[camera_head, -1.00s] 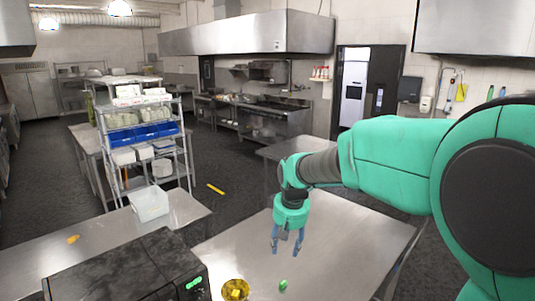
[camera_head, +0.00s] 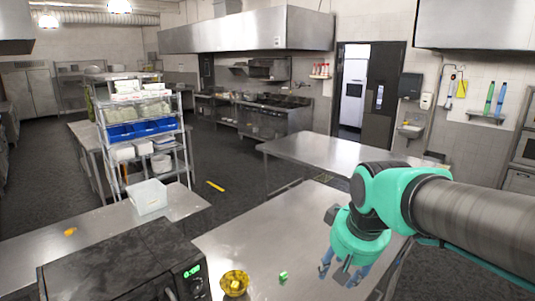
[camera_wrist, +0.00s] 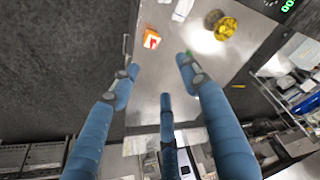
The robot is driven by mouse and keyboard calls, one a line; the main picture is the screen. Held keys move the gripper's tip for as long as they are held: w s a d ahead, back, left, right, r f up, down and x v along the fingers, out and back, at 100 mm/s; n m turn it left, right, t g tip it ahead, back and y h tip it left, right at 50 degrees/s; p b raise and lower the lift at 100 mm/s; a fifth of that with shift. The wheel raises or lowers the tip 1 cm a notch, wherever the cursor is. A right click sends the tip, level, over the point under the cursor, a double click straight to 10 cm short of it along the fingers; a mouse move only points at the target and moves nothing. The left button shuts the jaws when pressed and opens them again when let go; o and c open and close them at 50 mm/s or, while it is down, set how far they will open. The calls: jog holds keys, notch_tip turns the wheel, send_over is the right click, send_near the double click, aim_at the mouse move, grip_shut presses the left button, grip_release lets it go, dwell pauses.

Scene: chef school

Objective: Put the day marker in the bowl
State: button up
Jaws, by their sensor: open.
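A small green block-like piece (camera_head: 283,276) lies on the steel table, right of a yellow bowl (camera_head: 234,283) with yellow contents. The bowl also shows at the top of the wrist view (camera_wrist: 221,27). In the wrist view, an orange-red piece with a white patch (camera_wrist: 151,39) lies on the table left of the bowl. No readable label shows which piece is the day marker. My gripper (camera_head: 342,272) is open above the table, right of the green piece. In the wrist view, its blue fingers (camera_wrist: 160,76) are spread with nothing between them.
A black microwave (camera_head: 125,270) with a green display stands left of the bowl. The steel table (camera_head: 285,235) is clear behind the bowl.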

jog(key=s+d+f+m+b, duration=0.1)
jog(key=s+d+f+b, duration=0.1)
jog(key=s, duration=0.6)
jog(key=s+d+f+m+t+b, duration=0.1)
jog(key=s+f, duration=0.3)
jog(key=s, duration=0.4)
jog(key=shift+s+d+f+b, duration=0.25)
jog(key=shift+d+b, duration=0.25)
jog(key=shift+d, duration=0.35)
notch_tip(320, 180, down, 12)
jog(key=b, duration=1.2)
